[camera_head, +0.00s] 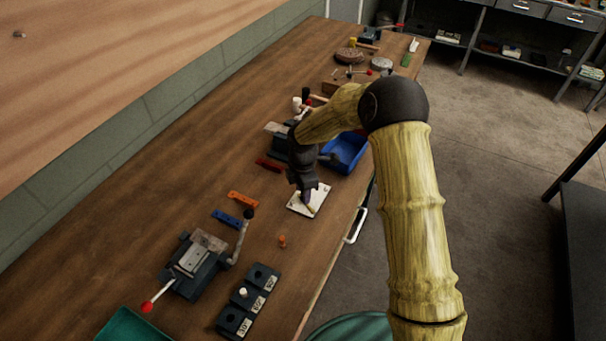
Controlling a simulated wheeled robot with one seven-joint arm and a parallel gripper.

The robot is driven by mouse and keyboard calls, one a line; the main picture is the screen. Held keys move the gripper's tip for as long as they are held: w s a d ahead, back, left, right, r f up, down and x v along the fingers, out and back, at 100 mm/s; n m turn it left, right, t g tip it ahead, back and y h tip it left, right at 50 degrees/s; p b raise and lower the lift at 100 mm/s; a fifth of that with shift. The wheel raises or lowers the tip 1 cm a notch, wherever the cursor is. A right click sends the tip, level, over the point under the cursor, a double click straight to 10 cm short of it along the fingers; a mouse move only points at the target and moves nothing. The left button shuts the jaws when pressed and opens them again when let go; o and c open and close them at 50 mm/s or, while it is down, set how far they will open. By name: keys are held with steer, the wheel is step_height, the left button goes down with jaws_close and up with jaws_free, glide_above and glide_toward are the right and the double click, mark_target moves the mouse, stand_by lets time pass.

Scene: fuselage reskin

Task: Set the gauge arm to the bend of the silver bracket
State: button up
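A white plate (297,205), which looks like the gauge, lies flat on the workbench near its right edge. A thin yellowish piece (311,208) on it may be the gauge arm. My gripper (306,196) points down over the plate and hides part of it. I cannot tell whether its fingers are open or shut, or whether they touch the arm. A bending tool (194,262) with a pale metal piece (209,240) on it stands at the near left. I cannot tell whether that piece is the silver bracket. Its bend does not show clearly.
An orange strip (243,199), a blue strip (228,218) and a dark red strip (269,165) lie left of the plate. A blue bin (346,152) stands behind it. Dark blocks (250,299) with angle labels and a small orange peg (282,241) are nearer.

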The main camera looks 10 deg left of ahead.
step_height(320, 180, up, 17)
steer(key=b, duration=0.1)
stand_by(0.3)
stand_by(0.4)
steer(key=s+d+f+m+t, duration=0.2)
steer(key=s+d+m, duration=1.8)
steer(key=d+m, duration=0.2)
steer(key=shift+s+d+f+m+t, duration=0.15)
steer(key=shift+d+f+m+t, duration=0.2)
steer(key=shift+m, duration=0.45)
